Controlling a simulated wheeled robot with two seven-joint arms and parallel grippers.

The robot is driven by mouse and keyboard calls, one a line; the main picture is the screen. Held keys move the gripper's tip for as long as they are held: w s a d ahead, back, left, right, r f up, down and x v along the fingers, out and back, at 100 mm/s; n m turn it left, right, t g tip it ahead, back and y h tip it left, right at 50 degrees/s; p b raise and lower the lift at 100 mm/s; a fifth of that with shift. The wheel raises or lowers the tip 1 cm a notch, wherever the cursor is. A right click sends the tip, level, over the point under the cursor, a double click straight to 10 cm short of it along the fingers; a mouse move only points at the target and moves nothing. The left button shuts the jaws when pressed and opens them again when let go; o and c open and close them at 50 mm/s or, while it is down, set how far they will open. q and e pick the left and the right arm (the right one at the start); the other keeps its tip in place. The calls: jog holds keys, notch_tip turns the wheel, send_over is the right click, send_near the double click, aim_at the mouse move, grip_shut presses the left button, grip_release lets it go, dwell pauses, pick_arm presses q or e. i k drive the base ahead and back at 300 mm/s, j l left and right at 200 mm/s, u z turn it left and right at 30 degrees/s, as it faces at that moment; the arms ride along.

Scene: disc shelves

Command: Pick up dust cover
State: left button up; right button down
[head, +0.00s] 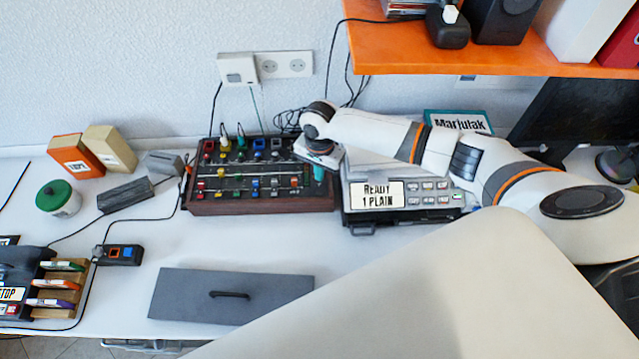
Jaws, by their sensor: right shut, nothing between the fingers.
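The dust cover, which I take to be the flat dark grey panel (190,296) with a black handle (229,294), lies on the white table near its front edge. Nothing touches it. My right gripper (318,172) is over the right end of the mixer-like control box, up and to the right of the panel and well apart from it. It is shut and empty, and its fingertips show only small. My left gripper is not in view.
The control box (262,208) with coloured knobs and plugs stands at the back, beside a grey device (401,214) labelled "READY 1 PLAIN". A small switch box (118,255) and a pen holder (46,310) stand left of the panel. An orange shelf (480,62) overhangs the back right.

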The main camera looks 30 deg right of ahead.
aim_at(190, 297)
jog(key=k, duration=1.5)
